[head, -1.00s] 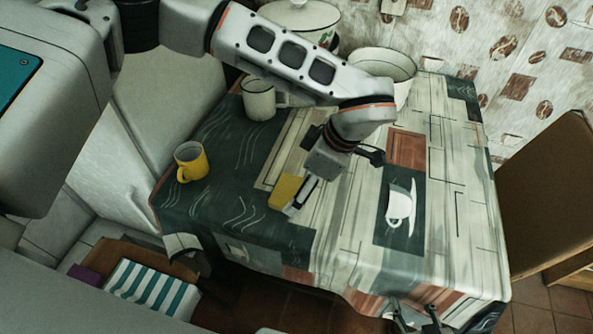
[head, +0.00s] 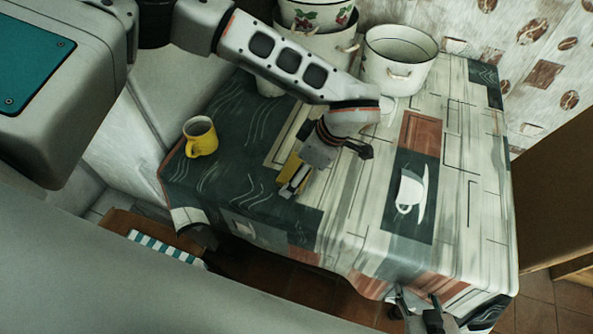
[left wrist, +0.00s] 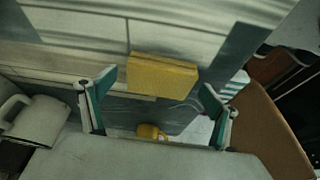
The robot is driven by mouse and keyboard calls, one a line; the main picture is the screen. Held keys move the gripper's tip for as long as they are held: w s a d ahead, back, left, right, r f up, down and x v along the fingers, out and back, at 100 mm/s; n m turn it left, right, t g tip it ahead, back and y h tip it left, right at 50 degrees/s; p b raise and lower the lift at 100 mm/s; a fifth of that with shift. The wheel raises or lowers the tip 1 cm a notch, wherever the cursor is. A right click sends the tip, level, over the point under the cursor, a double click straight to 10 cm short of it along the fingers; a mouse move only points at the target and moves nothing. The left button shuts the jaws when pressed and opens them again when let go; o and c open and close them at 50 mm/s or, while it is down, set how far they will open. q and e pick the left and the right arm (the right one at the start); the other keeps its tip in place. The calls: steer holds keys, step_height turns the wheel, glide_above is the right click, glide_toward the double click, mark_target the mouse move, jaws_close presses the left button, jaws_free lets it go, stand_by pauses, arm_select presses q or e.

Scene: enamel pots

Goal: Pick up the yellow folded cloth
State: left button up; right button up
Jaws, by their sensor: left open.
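The yellow folded cloth (head: 289,168) lies on the table, partly hidden by my left gripper in the head view. In the left wrist view the cloth (left wrist: 163,74) is a flat yellow block, seen between the two fingers and beyond them. My left gripper (head: 330,170) is over the cloth with its fingers spread. It also shows open in the left wrist view (left wrist: 158,85), with nothing held. My right gripper (head: 419,302) is at the table's front edge, fingers apart and empty, far from the cloth.
A yellow mug (head: 201,137) stands at the table's left. White enamel pots (head: 398,62) stand along the back. The patterned tablecloth (head: 455,190) is clear at right. A striped cloth (head: 165,249) lies below the table.

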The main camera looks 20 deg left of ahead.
arm_select(q)
steer(key=c, duration=1.1)
steer(key=shift+r, duration=0.1)
step_height(320, 180, up, 20)
steer(key=p, duration=0.1)
steer(key=shift+p, duration=0.4)
